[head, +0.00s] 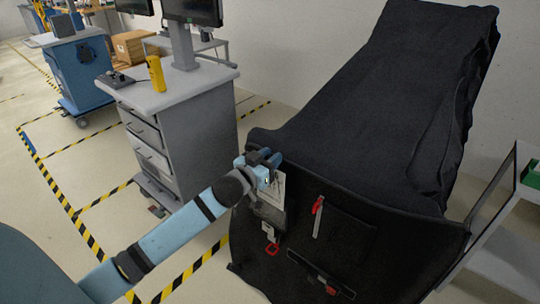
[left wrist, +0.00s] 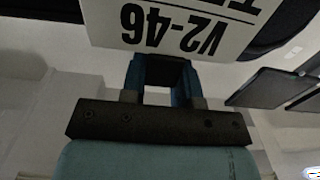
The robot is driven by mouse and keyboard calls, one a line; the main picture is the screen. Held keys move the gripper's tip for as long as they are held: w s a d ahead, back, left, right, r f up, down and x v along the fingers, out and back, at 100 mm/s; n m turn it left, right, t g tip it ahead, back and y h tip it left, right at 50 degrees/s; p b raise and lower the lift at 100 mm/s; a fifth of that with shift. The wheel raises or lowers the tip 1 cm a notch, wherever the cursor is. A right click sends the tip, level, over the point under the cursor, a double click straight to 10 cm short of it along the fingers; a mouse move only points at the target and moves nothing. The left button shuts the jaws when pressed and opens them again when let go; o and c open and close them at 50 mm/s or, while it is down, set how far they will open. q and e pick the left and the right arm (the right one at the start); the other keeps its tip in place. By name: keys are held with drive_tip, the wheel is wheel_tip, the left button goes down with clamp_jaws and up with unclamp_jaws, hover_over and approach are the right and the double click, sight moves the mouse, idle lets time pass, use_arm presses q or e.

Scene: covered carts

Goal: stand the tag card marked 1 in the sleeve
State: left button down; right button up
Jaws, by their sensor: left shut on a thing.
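My left gripper (head: 262,163) is shut on a white tag card (head: 278,190) at the card's upper edge. In the left wrist view the card (left wrist: 180,28) fills the top, with "V2-46" and part of a second line upside down; I cannot read a 1 on it. The gripper's blue fingers (left wrist: 160,72) meet the card's edge there. The card hangs down in front of the black cover, over a greyish sleeve (head: 269,214) on the cover's left front. I cannot tell whether the card's lower edge is inside the sleeve or only in front of it. My right gripper is not in view.
The black cover (head: 385,95) drapes a large cart. Red-ended fittings (head: 318,206) and a red clip (head: 271,249) are on its front. A grey drawer cart (head: 185,125) with a yellow device (head: 156,74) stands at left. A white shelf (head: 505,245) is at right.

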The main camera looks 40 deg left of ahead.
use_arm(q)
wheel_tip(320, 180, down, 4)
drive_tip(key=shift+f+b, duration=0.25)
drive_tip(key=shift+b, duration=0.85)
drive_tip(key=shift+f, duration=0.3)
drive_tip(key=shift+f+b, duration=0.55)
drive_tip(key=shift+f, duration=0.3)
drive_tip(key=c, duration=0.8)
unclamp_jaws()
drive_tip(key=s, duration=0.9)
drive_tip(key=s+a, duration=0.1)
drive_tip(key=s, duration=0.3)
drive_tip(key=shift+s, duration=0.4)
